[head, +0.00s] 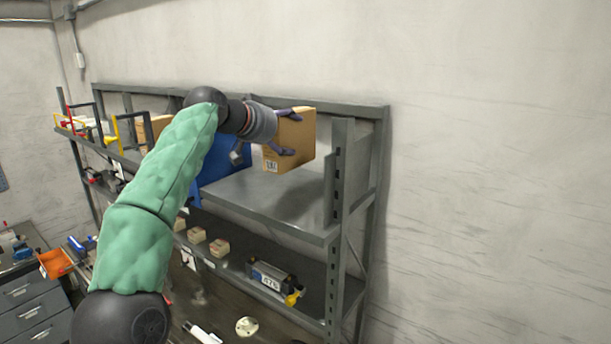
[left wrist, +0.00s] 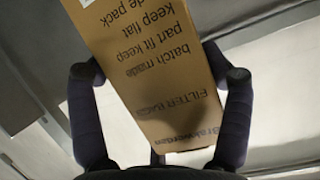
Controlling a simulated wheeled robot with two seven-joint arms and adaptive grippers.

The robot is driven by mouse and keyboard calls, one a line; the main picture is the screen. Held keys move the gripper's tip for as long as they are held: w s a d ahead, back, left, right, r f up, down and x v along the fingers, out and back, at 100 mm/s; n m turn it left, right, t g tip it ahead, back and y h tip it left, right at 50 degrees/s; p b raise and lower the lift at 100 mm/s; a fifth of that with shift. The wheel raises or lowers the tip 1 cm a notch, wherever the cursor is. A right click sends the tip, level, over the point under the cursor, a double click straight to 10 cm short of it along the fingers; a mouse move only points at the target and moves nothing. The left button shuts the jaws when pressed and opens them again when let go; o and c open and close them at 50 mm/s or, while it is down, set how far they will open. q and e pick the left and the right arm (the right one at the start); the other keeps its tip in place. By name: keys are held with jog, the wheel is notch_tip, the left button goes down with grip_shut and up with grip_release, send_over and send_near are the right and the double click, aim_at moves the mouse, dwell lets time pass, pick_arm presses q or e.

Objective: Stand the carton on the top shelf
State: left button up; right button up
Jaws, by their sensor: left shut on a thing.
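The carton (head: 307,141) is a brown cardboard box with a white label low on its face. It is upright at the right part of the top shelf (head: 265,195). My left gripper (head: 287,133) is shut on it from the left, one finger high and one low on its near side. In the left wrist view the carton (left wrist: 160,75), with printed text, lies between the two fingers of my left gripper (left wrist: 160,105). I cannot tell whether its bottom touches the shelf. My right gripper is not in view.
A blue bin (head: 222,163) stands left of the carton, partly hidden by my arm. Another brown box (head: 152,128) and yellow-handled items are further left. The shelf's right upright (head: 338,175) is close to the carton. Small boxes (head: 219,248) and a grey device (head: 275,280) sit on the lower shelf.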

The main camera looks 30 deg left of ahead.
pick_arm(q)
jog(key=d+f, duration=0.1)
jog(key=f, duration=0.2)
jog(key=w+d+f, duration=0.1)
jog(key=d+f, duration=0.1)
jog(key=d+f+b, duration=0.1)
jog(key=f, duration=0.2)
jog(key=shift+w+d+f, duration=0.3)
jog(key=shift+w+f, duration=0.05)
jog(key=shift+w, duration=0.05)
jog(key=shift+w, duration=0.1)
jog(key=shift+f, duration=0.2)
jog(key=o, duration=1.4)
